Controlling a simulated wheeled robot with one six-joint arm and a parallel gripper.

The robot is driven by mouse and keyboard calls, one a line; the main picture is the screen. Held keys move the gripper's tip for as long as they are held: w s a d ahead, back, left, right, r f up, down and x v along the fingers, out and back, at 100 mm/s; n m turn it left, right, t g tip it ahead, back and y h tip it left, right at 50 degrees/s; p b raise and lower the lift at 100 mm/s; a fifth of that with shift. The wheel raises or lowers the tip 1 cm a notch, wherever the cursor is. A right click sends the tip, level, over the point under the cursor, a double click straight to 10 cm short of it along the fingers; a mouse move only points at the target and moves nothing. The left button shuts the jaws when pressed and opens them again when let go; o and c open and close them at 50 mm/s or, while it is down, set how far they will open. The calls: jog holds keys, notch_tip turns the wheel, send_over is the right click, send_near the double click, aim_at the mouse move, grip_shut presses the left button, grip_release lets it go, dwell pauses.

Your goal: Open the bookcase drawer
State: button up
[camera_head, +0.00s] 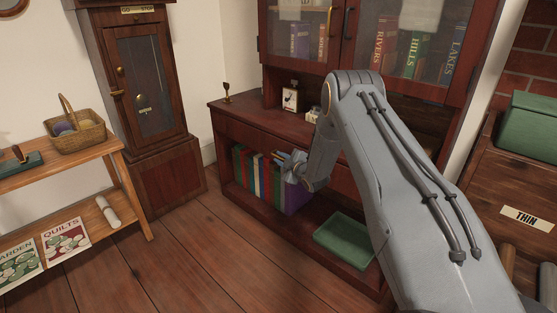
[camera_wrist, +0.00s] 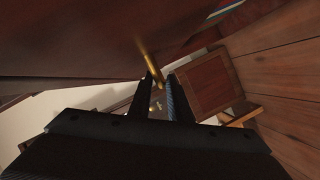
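The dark red-brown bookcase (camera_head: 235,112) stands in the middle of the head view, and its drawer front (camera_head: 250,136) runs as a band under the counter ledge. The drawer looks closed. My gripper (camera_head: 281,156) is in front of the drawer's lower edge, above the books, and my arm hides the right part of the front. In the wrist view my gripper (camera_wrist: 160,82) has its two dark fingers apart with a narrow gap. A brass handle (camera_wrist: 148,56) on the dark wood lies just beyond the left fingertip; I cannot tell whether they touch.
Below the drawer are upright books (camera_head: 252,172) and a green tray (camera_head: 343,240). Glass doors (camera_head: 300,32) are above. A tall clock (camera_head: 147,90) and a low shelf with a basket (camera_head: 76,132) stand left. The wooden floor (camera_head: 190,260) in front is clear.

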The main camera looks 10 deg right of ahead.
jog(key=shift+w+a+f, duration=0.15)
jog(key=shift+w+a, duration=0.1)
jog(key=shift+w, duration=0.4)
grip_shut()
jog(key=shift+s, duration=0.15)
